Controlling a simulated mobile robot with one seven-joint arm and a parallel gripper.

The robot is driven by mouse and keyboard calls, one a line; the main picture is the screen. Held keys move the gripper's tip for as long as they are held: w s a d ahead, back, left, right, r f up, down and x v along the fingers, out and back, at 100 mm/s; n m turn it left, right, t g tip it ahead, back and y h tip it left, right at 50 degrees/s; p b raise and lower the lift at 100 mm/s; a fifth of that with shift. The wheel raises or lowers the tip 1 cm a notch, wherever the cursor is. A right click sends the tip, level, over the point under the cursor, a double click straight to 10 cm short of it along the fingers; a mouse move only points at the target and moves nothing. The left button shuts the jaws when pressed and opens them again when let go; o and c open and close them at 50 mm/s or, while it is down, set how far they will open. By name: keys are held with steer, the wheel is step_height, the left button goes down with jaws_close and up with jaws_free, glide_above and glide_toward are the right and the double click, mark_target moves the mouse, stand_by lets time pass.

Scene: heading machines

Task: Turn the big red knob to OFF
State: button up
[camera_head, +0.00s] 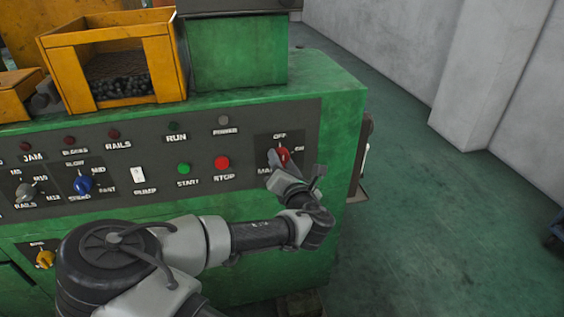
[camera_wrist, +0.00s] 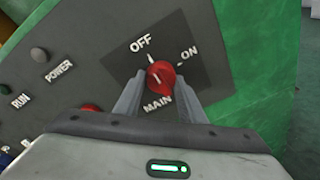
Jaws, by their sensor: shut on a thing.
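The big red knob (camera_head: 284,154) sits on a dark plate at the right end of the machine's panel, with OFF above, ON to its right and MAIN below. It also shows in the wrist view (camera_wrist: 160,74), between the fingertips of my gripper (camera_wrist: 159,78). My gripper is shut on the knob, one finger on each side. A pale tick stands at OFF and another at ON. In the head view my gripper (camera_head: 279,162) hides the knob's lower part.
The red STOP button (camera_head: 222,163) and green START button (camera_head: 184,168) lie left of the knob. A blue selector (camera_head: 83,185) is further left. A yellow bin (camera_head: 110,62) of small parts stands on the machine. Open green floor (camera_head: 430,200) lies to the right.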

steer(key=o, duration=1)
steer(key=shift+o, duration=0.2)
steer(key=p+v, duration=1.7)
steer(key=shift+s, duration=0.25)
